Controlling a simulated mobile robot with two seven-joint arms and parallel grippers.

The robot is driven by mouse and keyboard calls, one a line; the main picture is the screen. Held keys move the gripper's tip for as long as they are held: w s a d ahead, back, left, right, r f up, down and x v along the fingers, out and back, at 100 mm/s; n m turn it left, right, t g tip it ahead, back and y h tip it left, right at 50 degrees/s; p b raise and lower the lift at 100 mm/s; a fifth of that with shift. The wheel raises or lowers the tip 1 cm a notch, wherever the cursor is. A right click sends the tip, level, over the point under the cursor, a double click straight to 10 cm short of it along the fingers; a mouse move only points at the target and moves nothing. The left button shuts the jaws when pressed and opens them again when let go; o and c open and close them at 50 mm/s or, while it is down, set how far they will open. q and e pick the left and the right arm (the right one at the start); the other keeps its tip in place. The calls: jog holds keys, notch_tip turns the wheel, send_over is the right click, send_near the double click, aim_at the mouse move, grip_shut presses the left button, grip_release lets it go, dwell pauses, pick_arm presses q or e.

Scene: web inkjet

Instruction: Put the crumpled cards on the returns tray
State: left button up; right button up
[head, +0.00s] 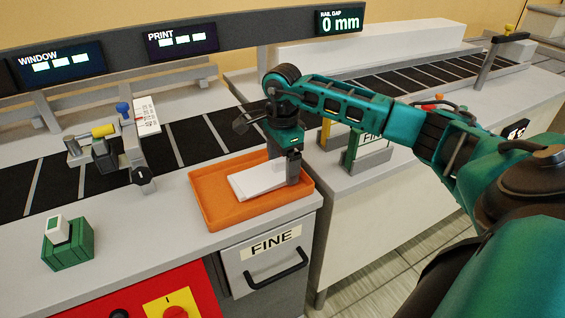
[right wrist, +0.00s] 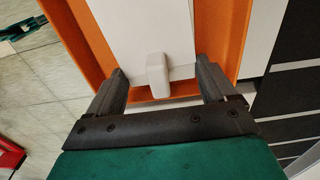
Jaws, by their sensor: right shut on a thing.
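An orange tray (head: 212,208) sits on the counter above a drawer labelled FINE. A flat white stack of cards (head: 255,182) lies in it; single cards and creases cannot be made out. My right gripper (head: 290,166) reaches down into the tray at the right end of the stack. In the right wrist view its two fingers stand apart (right wrist: 160,82), at either side of the white stack (right wrist: 150,25), with a small pale rounded piece (right wrist: 158,76) between them. The gripper is shut on the white stack. My left gripper is not in view.
A green block with a white top (head: 68,242) stands front left.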

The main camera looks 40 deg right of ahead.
jog(key=shift+f, duration=0.1)
jog(key=shift+f, duration=0.15)
jog(key=o, duration=0.9)
jog(key=shift+c, duration=0.2)
jog(key=shift+r, duration=0.3)
notch_tip(320, 180, up, 12)
jog(key=shift+p, duration=0.3)
